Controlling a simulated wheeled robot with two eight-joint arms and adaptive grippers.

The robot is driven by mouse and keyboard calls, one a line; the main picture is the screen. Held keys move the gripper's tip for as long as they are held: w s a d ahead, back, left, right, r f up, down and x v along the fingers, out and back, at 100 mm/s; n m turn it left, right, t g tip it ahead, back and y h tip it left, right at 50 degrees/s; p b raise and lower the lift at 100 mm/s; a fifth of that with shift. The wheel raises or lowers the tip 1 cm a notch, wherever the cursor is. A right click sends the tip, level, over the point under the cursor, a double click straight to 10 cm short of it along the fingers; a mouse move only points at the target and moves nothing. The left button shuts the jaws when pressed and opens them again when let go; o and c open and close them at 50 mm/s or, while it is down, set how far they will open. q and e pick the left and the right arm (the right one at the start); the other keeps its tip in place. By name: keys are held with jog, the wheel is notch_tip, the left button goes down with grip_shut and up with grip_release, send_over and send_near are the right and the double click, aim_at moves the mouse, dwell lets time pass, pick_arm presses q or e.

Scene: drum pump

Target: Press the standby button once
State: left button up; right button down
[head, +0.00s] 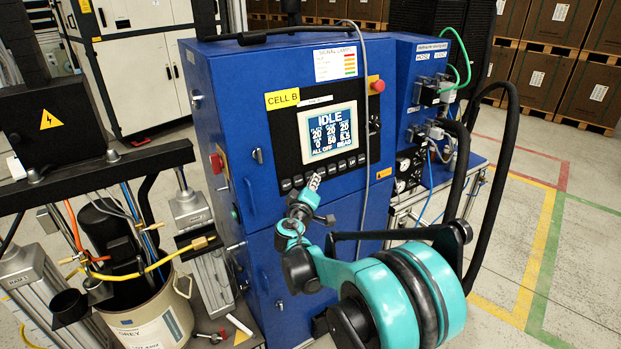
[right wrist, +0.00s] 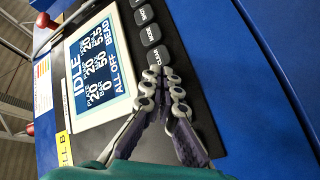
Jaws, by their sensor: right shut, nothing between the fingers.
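The control panel (head: 282,134) on the blue cabinet has a lit screen (head: 327,131) that reads IDLE, with a row of dark buttons (head: 341,165) below it. I cannot make out which button is standby. My right gripper (head: 315,180) is shut and empty, its fingertips over the button row near its left part. Other buttons (right wrist: 150,33) show above. My left gripper is not in view.
A red knob (head: 377,86) sits at the panel's upper right, and a red switch (head: 216,163) is on the cabinet's left side. Black hoses (head: 505,185) loop at right. Floor at far right is clear.

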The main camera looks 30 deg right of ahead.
jog(key=shift+w+f, duration=0.1)
jog(key=shift+w, duration=0.3)
dwell(0.6)
jog(key=shift+s, duration=0.85)
jog(key=s, duration=0.2)
jog(key=s+r+p, duration=0.1)
jog(key=s, duration=0.2)
jog(key=shift+d+r, duration=0.15)
jog(key=shift+d, duration=0.05)
dwell(0.9)
